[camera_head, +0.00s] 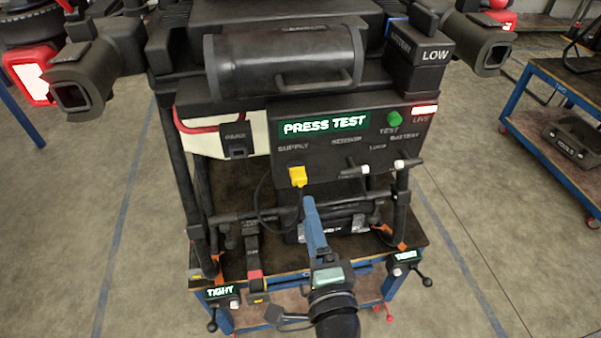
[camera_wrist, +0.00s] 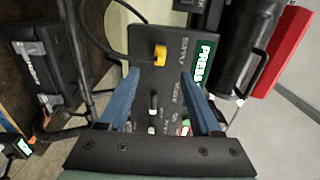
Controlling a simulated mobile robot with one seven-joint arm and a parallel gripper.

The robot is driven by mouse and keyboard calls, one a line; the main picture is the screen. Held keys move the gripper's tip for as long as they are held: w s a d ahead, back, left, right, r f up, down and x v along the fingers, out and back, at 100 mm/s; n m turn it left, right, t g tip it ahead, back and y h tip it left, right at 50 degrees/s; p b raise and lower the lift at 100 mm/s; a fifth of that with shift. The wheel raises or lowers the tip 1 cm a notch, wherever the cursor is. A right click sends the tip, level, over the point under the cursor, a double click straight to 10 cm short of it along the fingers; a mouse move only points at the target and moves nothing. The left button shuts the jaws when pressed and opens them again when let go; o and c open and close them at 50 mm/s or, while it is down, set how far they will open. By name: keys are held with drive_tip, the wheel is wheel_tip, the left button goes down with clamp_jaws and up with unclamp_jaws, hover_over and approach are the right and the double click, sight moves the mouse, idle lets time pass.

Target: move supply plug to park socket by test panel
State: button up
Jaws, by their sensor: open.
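The yellow supply plug (camera_head: 297,176) sits at the SUPPLY label on the dark test panel (camera_head: 350,140), with a black cable hanging from it. It also shows in the wrist view (camera_wrist: 160,54), ahead of the fingers. The park socket (camera_head: 236,142), a dark block labelled PARK, is on the pale plate left of the panel; I see no plug in it. My gripper (camera_head: 309,205) has blue fingers and is in front of and below the plug, apart from it. In the wrist view the fingers (camera_wrist: 156,88) are spread with nothing held between them.
The panel screen (camera_head: 323,124) reads PRESS TEST, with a green button (camera_head: 394,119) to its right. Other connectors (camera_head: 365,169) stick out of the panel's lower right. A black tank (camera_head: 285,65) is above. Clamps reading TIGHT (camera_head: 221,292) flank the blue-framed cart.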

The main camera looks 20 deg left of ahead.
sight(300, 183)
drive_tip(key=shift+x, duration=4.5)
clamp_jaws()
drive_tip(key=shift+v, duration=2.9)
drive_tip(key=shift+s+d, duration=0.1)
drive_tip(key=shift+d, duration=0.1)
